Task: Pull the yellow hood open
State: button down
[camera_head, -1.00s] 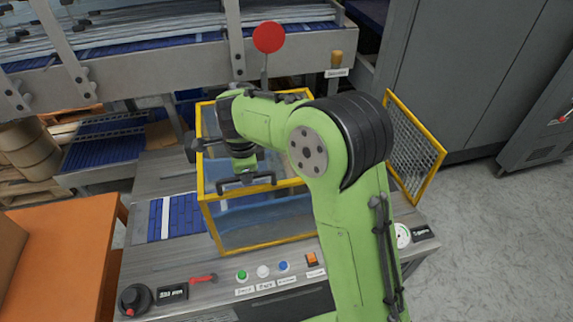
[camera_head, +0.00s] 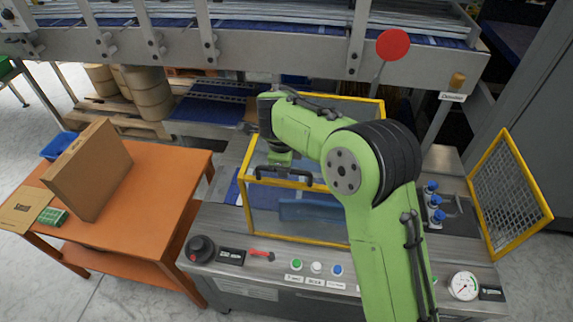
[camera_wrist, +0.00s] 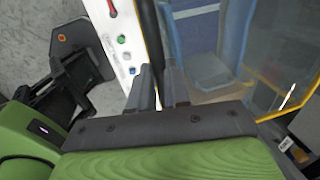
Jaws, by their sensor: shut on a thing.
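The yellow hood (camera_head: 300,240) is a yellow-framed box with clear panels on the machine top. It looks down over the machine bed, and its front panel stands upright. My gripper (camera_head: 282,168) is at the hood's upper front edge, near its left corner, shut on the dark handle bar there. In the wrist view my two dark fingers (camera_wrist: 160,85) close around this bar, beside the yellow frame (camera_wrist: 252,30) and clear panel. My arm hides the hood's right part and some of its top.
A row of buttons (camera_head: 316,267), a black knob (camera_head: 200,249) and a gauge (camera_head: 464,285) line the machine front. A yellow mesh guard (camera_head: 505,195) stands at right. An orange table (camera_head: 150,190) with a cardboard box (camera_head: 90,168) is at left. A conveyor (camera_head: 270,32) runs behind.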

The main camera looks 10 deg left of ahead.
jog(key=c, duration=1.1)
grip_release()
jog(key=shift+f, duration=0.1)
jog(key=s+r+p, duration=0.3)
jog(key=r, duration=1.2)
jog(key=shift+r, duration=0.3)
jog(key=shift+a, duration=0.15)
